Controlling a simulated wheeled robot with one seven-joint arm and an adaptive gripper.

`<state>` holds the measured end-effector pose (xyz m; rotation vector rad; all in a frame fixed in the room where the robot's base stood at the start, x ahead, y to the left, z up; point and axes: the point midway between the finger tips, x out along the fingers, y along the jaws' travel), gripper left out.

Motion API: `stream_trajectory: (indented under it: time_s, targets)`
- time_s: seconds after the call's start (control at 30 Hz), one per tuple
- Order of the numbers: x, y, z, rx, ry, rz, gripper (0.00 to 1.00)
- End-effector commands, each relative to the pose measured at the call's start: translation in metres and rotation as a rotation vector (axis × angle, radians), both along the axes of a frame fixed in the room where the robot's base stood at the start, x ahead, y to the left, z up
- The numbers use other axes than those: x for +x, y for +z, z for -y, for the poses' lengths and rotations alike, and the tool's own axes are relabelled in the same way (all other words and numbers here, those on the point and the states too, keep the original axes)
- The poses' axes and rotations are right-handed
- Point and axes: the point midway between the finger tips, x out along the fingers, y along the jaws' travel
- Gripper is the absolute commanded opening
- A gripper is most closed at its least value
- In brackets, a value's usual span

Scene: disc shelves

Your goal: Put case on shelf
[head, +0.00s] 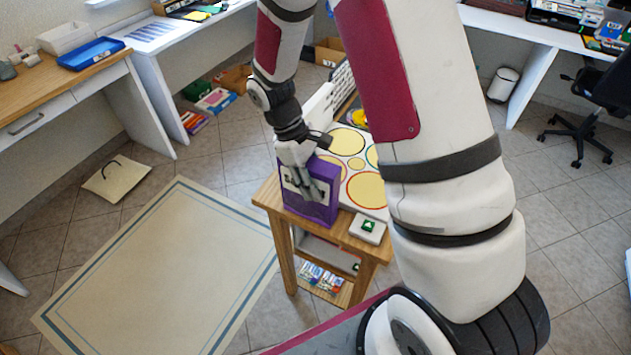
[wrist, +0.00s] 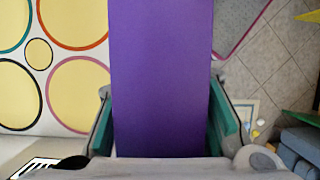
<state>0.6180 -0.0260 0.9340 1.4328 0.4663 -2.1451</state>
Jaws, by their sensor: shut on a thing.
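A purple case (head: 311,207) stands upright at the left edge of a small wooden table (head: 268,194) in the head view. My gripper (head: 316,188) is shut on it from above, and its fingers cover part of the case's face. In the wrist view the purple case (wrist: 162,80) fills the middle between the two green-padded fingers of my gripper (wrist: 165,125). I cannot tell whether the case's bottom touches the table. Below the table top is a lower shelf (head: 330,290) with several small colourful items on it.
A white board with yellow circles (head: 365,188) lies on the table beside the case. A small white box with a green mark (head: 367,228) sits at the front corner. A rug (head: 165,275) covers the floor to the left. White desks stand along the walls.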

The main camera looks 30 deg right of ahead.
Motion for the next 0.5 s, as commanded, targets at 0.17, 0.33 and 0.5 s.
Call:
stream_trajectory:
  time_s: [0.17,0.33,0.5]
  targets:
    - [0.0001,-0.0032,-0.0001,0.000,0.000,0.000,0.39]
    - [0.0000,-0.0027,-0.0001,0.000,0.000,0.000,0.55]
    - [-0.0001,-0.0026,-0.0001,0.000,0.000,0.000,0.55]
